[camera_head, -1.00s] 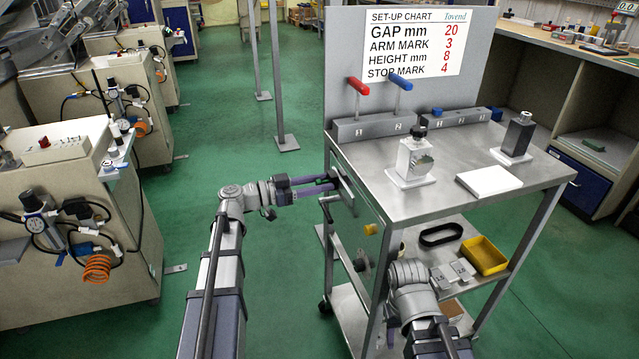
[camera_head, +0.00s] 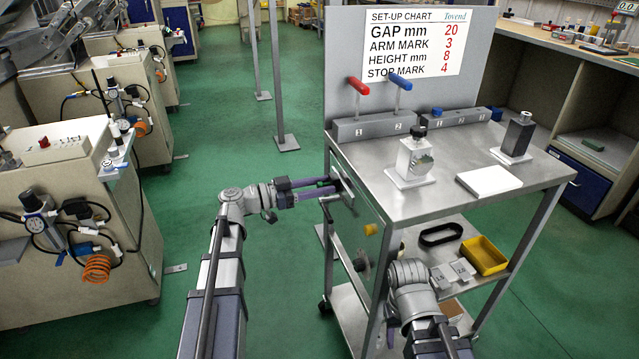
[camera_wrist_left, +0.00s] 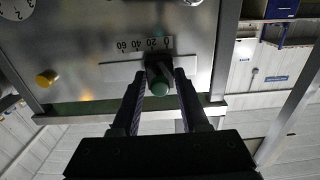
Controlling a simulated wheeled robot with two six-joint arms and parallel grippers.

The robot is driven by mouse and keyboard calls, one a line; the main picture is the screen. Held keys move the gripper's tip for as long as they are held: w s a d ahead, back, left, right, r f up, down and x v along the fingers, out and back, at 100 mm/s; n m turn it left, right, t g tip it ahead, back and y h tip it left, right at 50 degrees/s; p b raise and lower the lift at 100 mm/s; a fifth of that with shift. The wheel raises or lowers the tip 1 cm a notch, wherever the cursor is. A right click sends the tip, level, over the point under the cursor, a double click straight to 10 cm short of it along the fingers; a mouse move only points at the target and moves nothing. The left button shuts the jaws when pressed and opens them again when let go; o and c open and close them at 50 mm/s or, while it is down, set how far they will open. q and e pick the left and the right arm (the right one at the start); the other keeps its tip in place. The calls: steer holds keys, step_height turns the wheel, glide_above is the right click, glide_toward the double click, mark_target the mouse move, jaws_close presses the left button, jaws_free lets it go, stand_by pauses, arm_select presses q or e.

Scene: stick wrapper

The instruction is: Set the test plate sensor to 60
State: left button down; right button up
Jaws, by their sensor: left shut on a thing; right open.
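The test plate sensor's slider, a dark block with a green knob (camera_wrist_left: 159,87), sits on a pale strip on the cart's side panel. Above it in the left wrist view is a scale (camera_wrist_left: 142,45) marked 60, 40, 20 and 0, seen upside down. The slider stands near the 20 and 0 end; its exact reading cannot be told. My left gripper (camera_wrist_left: 163,76) is shut on the slider. In the head view, the left gripper (camera_head: 338,186) reaches the cart's left side, hiding the slider.
A steel cart (camera_head: 450,200) carries red (camera_head: 358,86) and blue (camera_head: 402,83) levers, a white block (camera_head: 414,160), a black block (camera_head: 517,136) and a set-up chart (camera_head: 415,40). A yellow knob (camera_wrist_left: 47,78) sits on the same panel. Green floor is open left of the cart.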

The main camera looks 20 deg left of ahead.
mark_target(348, 194)
arm_select(q)
steer(key=s+d, duration=0.2)
steer(key=s, duration=0.1)
steer(key=s+d, duration=0.1)
steer(key=shift+s, duration=0.25)
steer(key=c, duration=0.7)
jaws_free()
steer(key=shift+a, duration=0.1)
steer(key=v, duration=0.7)
steer(key=shift+s+a, duration=0.2)
steer(key=shift+a, duration=0.1)
